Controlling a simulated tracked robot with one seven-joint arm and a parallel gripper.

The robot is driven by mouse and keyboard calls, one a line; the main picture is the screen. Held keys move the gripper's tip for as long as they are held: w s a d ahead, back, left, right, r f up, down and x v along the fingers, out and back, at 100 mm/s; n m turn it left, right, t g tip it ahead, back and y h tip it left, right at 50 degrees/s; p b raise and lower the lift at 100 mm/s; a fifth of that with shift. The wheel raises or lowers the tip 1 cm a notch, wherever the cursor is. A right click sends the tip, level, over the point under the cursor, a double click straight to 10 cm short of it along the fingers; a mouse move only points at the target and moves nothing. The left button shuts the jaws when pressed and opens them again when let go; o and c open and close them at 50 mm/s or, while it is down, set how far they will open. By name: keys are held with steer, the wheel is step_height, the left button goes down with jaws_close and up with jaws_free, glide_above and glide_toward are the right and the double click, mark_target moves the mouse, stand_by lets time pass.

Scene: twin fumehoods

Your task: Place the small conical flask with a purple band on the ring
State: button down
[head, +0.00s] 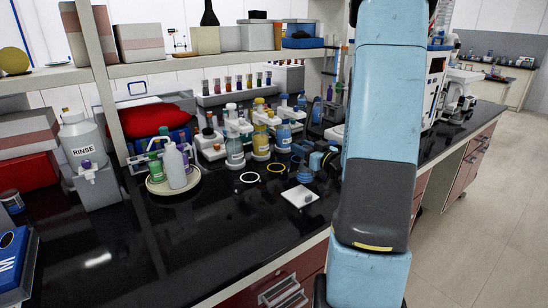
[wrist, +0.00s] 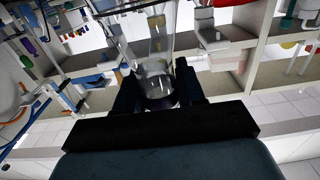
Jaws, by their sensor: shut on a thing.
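In the wrist view my gripper (wrist: 158,92) is shut on a clear glass flask (wrist: 154,60), which widens away from the fingers. I cannot make out a purple band on it. In the head view my gripper (head: 318,159) is a dark shape left of my arm, partly hidden by it. A small bluish conical flask (head: 305,174) shows at its left side, low over the bench, and seems to be the held one. A white ring (head: 250,177) and a yellow ring (head: 277,167) lie flat and empty on the black bench, left of my gripper.
Several bottles (head: 260,142) and a rack stand behind the rings. A white wash bottle (head: 175,167) stands on a round tray at left. The front of the bench (head: 190,240) is clear.

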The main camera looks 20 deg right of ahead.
steer(key=shift+d+f+x, duration=0.1)
steer(key=shift+f+x, duration=0.5)
steer(key=shift+x, duration=2.2)
steer(key=shift+d+f+x, duration=0.1)
steer(key=shift+f+x, duration=0.45)
steer(key=shift+x, duration=2.25)
steer(key=shift+d+f+x, duration=0.1)
steer(key=shift+f+x, duration=0.5)
steer(key=shift+x, duration=2.25)
steer(key=c, duration=0.7)
jaws_free()
